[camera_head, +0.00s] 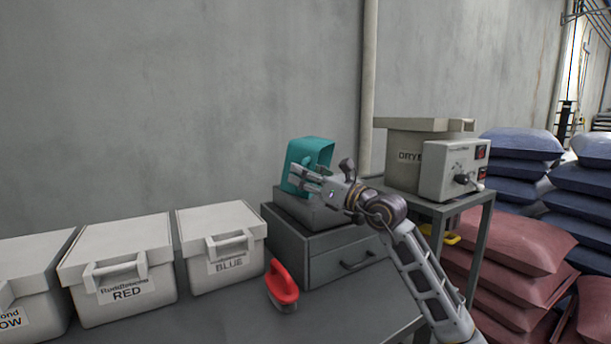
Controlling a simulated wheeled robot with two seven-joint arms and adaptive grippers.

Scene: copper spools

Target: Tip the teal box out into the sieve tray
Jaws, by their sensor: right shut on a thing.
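The teal box (312,152) is in the middle of the view, tilted, above the dark grey drawer unit (310,255). My right gripper (312,182) reaches in from the right and is shut on the teal box at its lower side. A light grey tray-like thing (292,205) sits on top of the drawer unit, below the teal box; it looks like the sieve tray. My gripper and the box hide part of it, and I cannot see what is in it. The inside of the teal box is mostly hidden. My left gripper is not in view.
White lidded bins, one labelled RED (120,265) and one BLUE (222,242), stand along the left of the table. A red-handled brush (282,285) lies before the drawer unit. A dryer (450,165) stands on a stand at right, beside stacked sacks (510,240).

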